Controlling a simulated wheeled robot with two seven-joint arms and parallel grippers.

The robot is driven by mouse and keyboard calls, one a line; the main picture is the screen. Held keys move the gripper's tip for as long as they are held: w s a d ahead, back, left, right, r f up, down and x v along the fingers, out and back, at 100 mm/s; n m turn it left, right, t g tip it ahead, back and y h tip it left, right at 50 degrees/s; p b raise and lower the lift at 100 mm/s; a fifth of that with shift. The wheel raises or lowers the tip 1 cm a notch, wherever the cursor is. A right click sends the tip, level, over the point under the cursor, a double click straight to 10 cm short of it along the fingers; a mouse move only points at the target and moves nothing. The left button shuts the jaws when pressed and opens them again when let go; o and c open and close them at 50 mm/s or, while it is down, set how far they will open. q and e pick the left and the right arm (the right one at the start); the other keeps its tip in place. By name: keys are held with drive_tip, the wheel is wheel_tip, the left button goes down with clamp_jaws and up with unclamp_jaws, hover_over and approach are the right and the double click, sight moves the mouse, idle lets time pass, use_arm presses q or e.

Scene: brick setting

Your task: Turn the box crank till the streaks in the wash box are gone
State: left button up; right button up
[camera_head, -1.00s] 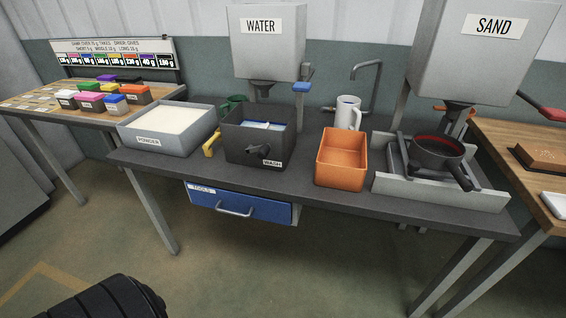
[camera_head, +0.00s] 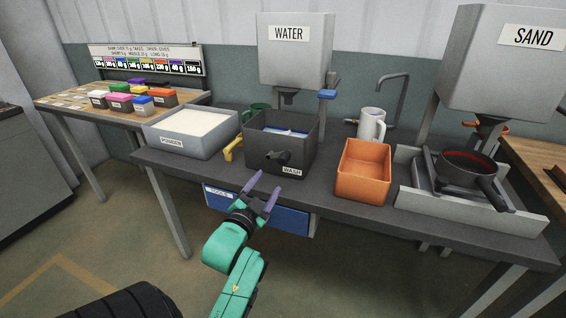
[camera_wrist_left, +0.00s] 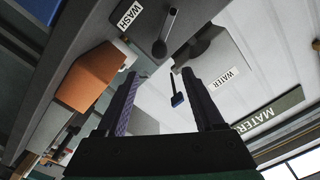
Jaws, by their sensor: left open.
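The dark grey wash box (camera_head: 308,152) stands on the bench under the water tank. Blue and white patches show inside it; I cannot tell streaks from the rest. Its dark crank (camera_head: 276,158) sticks out of the front wall. In the left wrist view the crank (camera_wrist_left: 166,32) is ahead, beside the WASH label. My left gripper (camera_head: 264,187) is open and empty, below and in front of the crank, apart from it. Its two purple-lined fingers (camera_wrist_left: 162,100) show spread in the left wrist view. My right gripper is not in view.
A powder bin (camera_head: 168,146) and yellow handle (camera_head: 232,149) are left of the wash box. An orange bin (camera_head: 363,190) is right of it. The blue tools drawer (camera_head: 290,222) is under the bench, partly behind my arm. The water tank (camera_head: 297,60) hangs above.

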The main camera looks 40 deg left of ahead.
sight(282, 163)
use_arm(q)
drive_tip(key=p+x, duration=0.1)
drive_tip(key=x, duration=1.2)
drive_tip(key=shift+w+f, duration=0.1)
clamp_jaws()
drive_tip(key=shift+d, duration=0.1)
idle(0.6)
